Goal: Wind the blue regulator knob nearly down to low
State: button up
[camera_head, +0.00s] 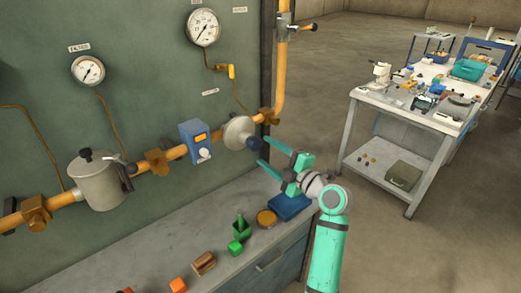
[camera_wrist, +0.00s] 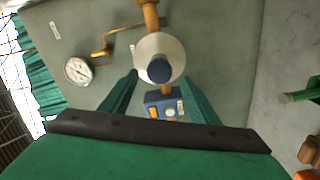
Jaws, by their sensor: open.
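The blue regulator knob (camera_head: 254,143) sticks out from the round grey regulator body (camera_head: 238,132) on the orange pipe. In the wrist view the knob (camera_wrist: 160,70) faces the camera, in front of the pale disc of the regulator. My gripper (camera_head: 263,151) is open, with its two green fingers pointing at the knob. The fingertips are at or just short of the knob; I cannot tell whether they touch it. In the wrist view one finger lies to each side below the knob, which shows between them. No position marking on the knob is readable.
A blue box with an orange display (camera_head: 196,141) sits on the pipe left of the regulator. Gauges (camera_head: 203,27) hang on the panel above. The bench below (camera_head: 150,262) holds small blocks and a blue tray (camera_head: 290,207). A cluttered table (camera_head: 405,107) stands right.

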jog(key=v, duration=0.6)
jog(key=shift+s, duration=0.25)
jog(key=shift+d, duration=0.2)
jog(key=s+a+f+m+t+h, duration=0.15)
jog(key=f+m, duration=0.25)
jog(key=f, duration=0.4)
jog(key=s+a+f+m+h, duration=0.25)
jog(key=f+m, duration=0.25)
jog(key=f, duration=0.4)
jog(key=s+a+f+m+h, duration=0.2)
jog(key=s+f+m, duration=0.2)
jog(key=s+f, duration=0.25)
jog(key=s+a+f+m+h, duration=0.2)
jog(key=s+f+m+h, duration=0.1)
jog(key=s+f, duration=0.35)
jog(key=s+a+f+m+g+h, duration=0.1)
jog(key=s+f+m, duration=0.1)
jog(key=s, duration=0.6)
jog(key=s+f+m+h, duration=0.1)
jog(key=s+f+m, duration=0.1)
jog(key=s, duration=0.7)
jog(key=s+a+r, duration=0.1)
jog(key=s+r, duration=0.3)
jog(key=s, duration=0.3)
jog(key=s+a+r+m, duration=0.1)
jog(key=s+r, duration=0.3)
jog(key=s, duration=0.4)
jog(key=shift+s+a, duration=0.15)
jog(key=shift+s, duration=0.1)
